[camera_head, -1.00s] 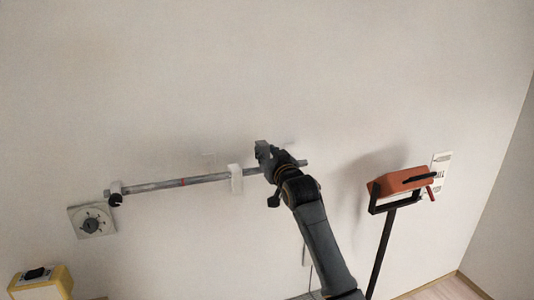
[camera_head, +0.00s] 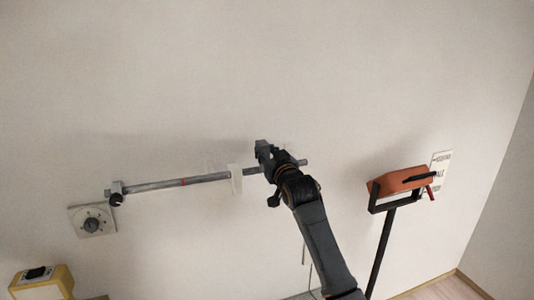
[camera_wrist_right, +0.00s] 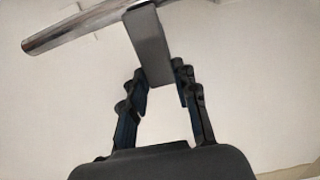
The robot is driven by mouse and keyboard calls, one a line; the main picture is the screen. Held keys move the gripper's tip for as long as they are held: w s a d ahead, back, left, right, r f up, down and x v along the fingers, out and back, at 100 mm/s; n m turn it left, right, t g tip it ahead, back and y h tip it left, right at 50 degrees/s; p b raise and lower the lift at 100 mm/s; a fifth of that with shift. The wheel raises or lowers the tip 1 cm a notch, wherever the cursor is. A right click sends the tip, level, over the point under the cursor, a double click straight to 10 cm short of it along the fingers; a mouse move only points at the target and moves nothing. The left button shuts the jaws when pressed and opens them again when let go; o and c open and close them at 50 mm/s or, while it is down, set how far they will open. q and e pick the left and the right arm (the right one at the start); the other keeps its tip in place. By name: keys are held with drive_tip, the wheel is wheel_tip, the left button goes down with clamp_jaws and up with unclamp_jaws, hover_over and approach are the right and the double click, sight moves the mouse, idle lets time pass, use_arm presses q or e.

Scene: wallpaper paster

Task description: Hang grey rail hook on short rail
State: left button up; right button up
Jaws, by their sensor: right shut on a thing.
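The short rail (camera_head: 160,185) is a grey metal bar with a red mark, running along the wall and rising slightly to the right. My right gripper (camera_head: 266,156) is at the right part of the rail. It is shut on the grey rail hook (camera_wrist_right: 150,50), a flat grey piece between the fingers in the wrist view. There the hook's upper part overlaps the metal rail (camera_wrist_right: 75,27). I cannot tell whether the hook rests on the rail or is only in front of it. My left gripper is not in view.
A white bracket (camera_head: 236,180) sits on the rail left of my gripper. A small grey and black piece (camera_head: 116,193) is at the rail's left end, above a dial plate (camera_head: 92,221). An orange device (camera_head: 402,183) on a black stand is to the right.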

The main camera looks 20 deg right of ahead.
wheel_tip(320, 180, down, 7)
drive_tip(key=b, duration=0.3)
drive_tip(key=shift+r, duration=0.15)
idle(2.4)
drive_tip(key=o, duration=1)
drive_tip(key=shift+c, duration=0.2)
drive_tip(key=shift+r, duration=0.1)
drive_tip(key=shift+s, duration=0.1)
drive_tip(key=s, duration=1.2)
drive_tip(key=shift+d, duration=0.2)
drive_tip(key=shift+w, duration=0.1)
